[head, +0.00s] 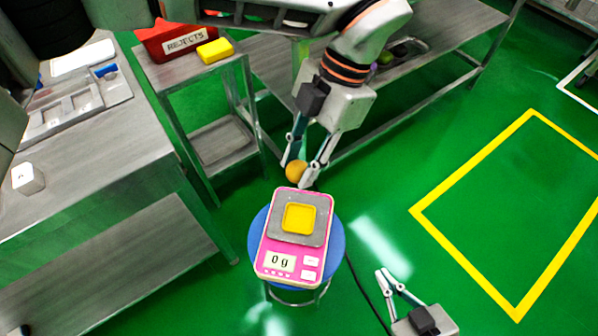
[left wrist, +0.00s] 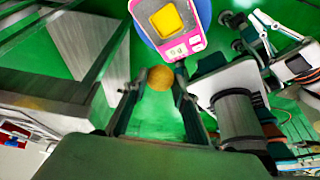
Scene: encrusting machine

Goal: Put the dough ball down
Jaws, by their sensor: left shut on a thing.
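The dough ball (head: 296,171) is orange-brown and held between the fingertips of my left gripper (head: 298,174), just behind the back edge of the pink scale (head: 257,266). In the left wrist view the dough ball (left wrist: 160,78) sits between the two fingers, clear of the scale (left wrist: 195,42). A yellow square tray (head: 299,218) lies on the scale's grey plate, and it looks empty. The display reads 0 g.
The scale stands on a round blue stool (head: 334,247). A metal side table holds a red REJECTS bin (head: 163,42) and a yellow block (head: 215,50). A steel bench (head: 100,160) stands at left. Green floor with a yellow outline (head: 465,262) is clear at right.

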